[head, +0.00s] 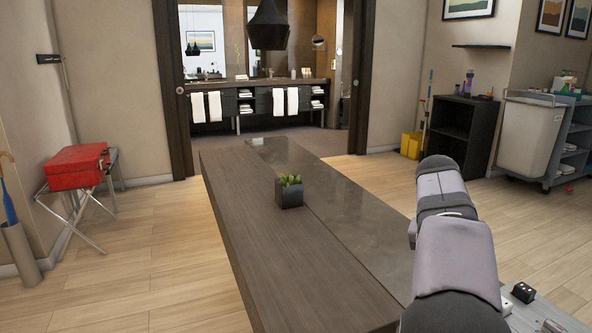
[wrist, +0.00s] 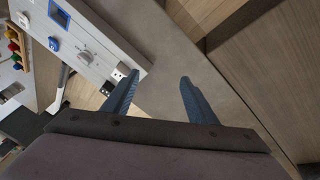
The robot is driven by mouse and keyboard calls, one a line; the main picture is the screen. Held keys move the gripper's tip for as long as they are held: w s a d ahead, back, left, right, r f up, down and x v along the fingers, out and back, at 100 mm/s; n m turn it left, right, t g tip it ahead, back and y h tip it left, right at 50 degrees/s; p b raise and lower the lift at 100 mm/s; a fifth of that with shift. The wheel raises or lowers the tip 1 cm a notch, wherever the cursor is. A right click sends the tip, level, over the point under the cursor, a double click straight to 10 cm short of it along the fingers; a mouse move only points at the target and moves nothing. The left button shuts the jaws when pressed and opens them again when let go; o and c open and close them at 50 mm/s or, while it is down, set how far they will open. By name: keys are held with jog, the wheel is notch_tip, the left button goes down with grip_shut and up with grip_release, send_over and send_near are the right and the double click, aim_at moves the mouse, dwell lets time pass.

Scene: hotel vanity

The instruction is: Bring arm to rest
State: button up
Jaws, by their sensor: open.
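My gripper (wrist: 160,77) shows in the wrist view with its two blue fingers spread apart. Nothing is between the fingers. They point over a greyish surface beside a wood-grained panel (wrist: 270,75). In the head view my arm (head: 450,235) rises at the lower right, beside the right edge of the long dark table (head: 265,235). The gripper itself cannot be made out in the head view.
A small plant in a dark pot (head: 289,192) stands on the table. A white panel with a knob (wrist: 85,57) lies left of the fingers. A red case (head: 77,167) rests on a folding stand at left. Wooden floor (head: 165,235) is clear left of the table.

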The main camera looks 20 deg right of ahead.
jog(key=a+f+n+p, duration=0.2)
jog(key=a+f+n, duration=0.1)
jog(key=a+n, duration=0.4)
jog(key=a+f+n+p, duration=0.3)
jog(key=a+n, duration=0.1)
jog(key=a, duration=0.6)
jog(key=s+a+f+y+b, duration=0.25)
jog(key=a+f+b, duration=0.35)
jog(key=a+f, duration=0.45)
jog(key=s+a+f+y+b, duration=0.2)
jog(key=s+a+f+b, duration=0.35)
jog(key=f, duration=0.75)
notch_tip(320, 180, up, 39)
jog(key=w+a+p, duration=0.2)
jog(key=p, duration=3.6)
jog(key=shift+a+f, duration=0.2)
jog(key=shift+a, duration=0.05)
jog(key=shift+w+f, duration=0.1)
notch_tip(320, 180, down, 21)
jog(key=b, duration=2.1)
